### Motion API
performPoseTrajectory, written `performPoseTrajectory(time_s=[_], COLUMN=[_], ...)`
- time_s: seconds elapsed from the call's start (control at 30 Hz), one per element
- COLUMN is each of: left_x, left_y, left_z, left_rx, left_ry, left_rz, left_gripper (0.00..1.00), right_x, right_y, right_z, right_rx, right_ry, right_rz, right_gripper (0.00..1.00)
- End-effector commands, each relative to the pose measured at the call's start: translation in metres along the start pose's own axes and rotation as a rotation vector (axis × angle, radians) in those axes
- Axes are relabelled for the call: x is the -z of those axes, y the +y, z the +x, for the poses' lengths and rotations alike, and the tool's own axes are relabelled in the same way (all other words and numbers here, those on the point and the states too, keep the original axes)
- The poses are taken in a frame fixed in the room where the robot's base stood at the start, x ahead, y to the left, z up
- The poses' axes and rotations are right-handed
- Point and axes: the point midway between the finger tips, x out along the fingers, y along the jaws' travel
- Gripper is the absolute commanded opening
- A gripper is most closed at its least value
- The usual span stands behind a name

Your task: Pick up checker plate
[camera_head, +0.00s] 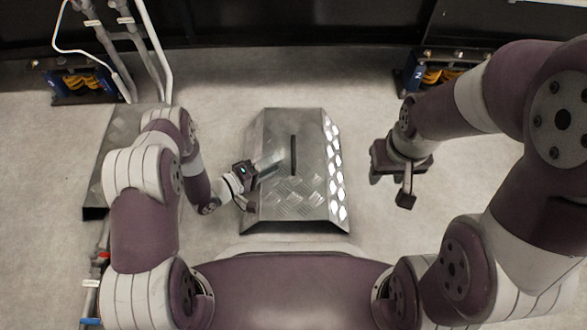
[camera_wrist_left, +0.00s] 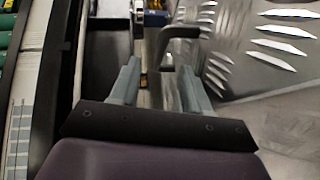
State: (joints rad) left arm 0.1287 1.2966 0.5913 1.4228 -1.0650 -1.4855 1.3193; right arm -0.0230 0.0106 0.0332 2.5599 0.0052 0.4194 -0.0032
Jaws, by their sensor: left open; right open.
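The checker plate (camera_head: 290,200) is a grey metal cover with sloped sides and raised tread marks, lying on the floor in the middle of the head view. A dark bar handle (camera_head: 293,155) stands on its top. My left gripper (camera_head: 250,187) is open and empty over the plate's left side, left of the handle. In the left wrist view my left gripper's fingers (camera_wrist_left: 160,88) are spread, with the dark bent handle (camera_wrist_left: 180,33) just beyond the tips and tread plate (camera_wrist_left: 255,45) at the right. My right gripper (camera_head: 402,185) is open and empty, right of the plate and apart from it.
Another tread-plate surface (camera_head: 110,155) lies at the left behind my left arm, with pipes (camera_head: 125,50) rising beyond it. Blue units with yellow cables stand at the back left (camera_head: 80,82) and back right (camera_head: 440,75). Bare floor (camera_head: 215,95) surrounds the plate.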

Motion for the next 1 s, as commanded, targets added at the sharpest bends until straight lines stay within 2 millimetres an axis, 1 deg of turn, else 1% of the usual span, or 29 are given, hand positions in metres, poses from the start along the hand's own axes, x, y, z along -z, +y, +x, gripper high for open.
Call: performPoseTrajectory(time_s=[0.1,0.2,0.27,0.33,0.4,0.6,0.63,0.67,0.7,0.73,0.77,1.0], left_x=[0.0,0.002,0.003,0.003,0.004,0.005,0.005,0.005,0.005,0.005,0.005,0.005], left_y=[-0.005,-0.011,-0.01,-0.006,-0.004,-0.001,-0.001,-0.001,-0.001,-0.001,-0.001,-0.001], left_z=[0.014,0.034,0.045,0.055,0.06,0.06,0.06,0.06,0.06,0.06,0.06,0.06], left_rx=[-0.001,-0.001,0.0,0.0,0.0,0.002,0.002,0.002,0.002,0.002,0.002,0.002], left_ry=[-0.002,-0.003,-0.003,-0.002,0.001,0.002,0.002,0.001,0.002,0.001,0.001,0.001], left_rz=[0.002,0.004,0.004,0.003,0.002,0.001,0.001,0.001,0.001,0.001,0.001,0.001], left_gripper=[0.47,0.47,0.47,0.47,0.47,0.47,0.4,0.3,0.17,0.07,0.0,0.0], right_x=[-0.002,-0.004,-0.006,-0.006,-0.006,-0.006,-0.006,-0.006,-0.006,-0.006,-0.006,-0.006], right_y=[0.0,0.0,0.0,0.0,0.0,0.0,0.0,0.0,0.0,0.0,0.0,0.0], right_z=[0.014,0.037,0.045,0.049,0.05,0.047,0.047,0.047,0.047,0.047,0.047,0.047], right_rx=[0.0,0.0,0.0,0.0,0.0,0.0,0.0,0.0,0.0,0.0,0.0,0.0], right_ry=[0.0,0.0,-0.001,-0.001,-0.001,0.0,0.0,0.0,0.0,0.0,0.0,0.0], right_rz=[0.0,0.0,0.0,0.0,0.0,0.0,0.0,0.0,0.0,0.0,0.0,0.0], right_gripper=[0.41,0.41,0.41,0.41,0.41,0.41,0.41,0.41,0.41,0.41,0.41,0.41])
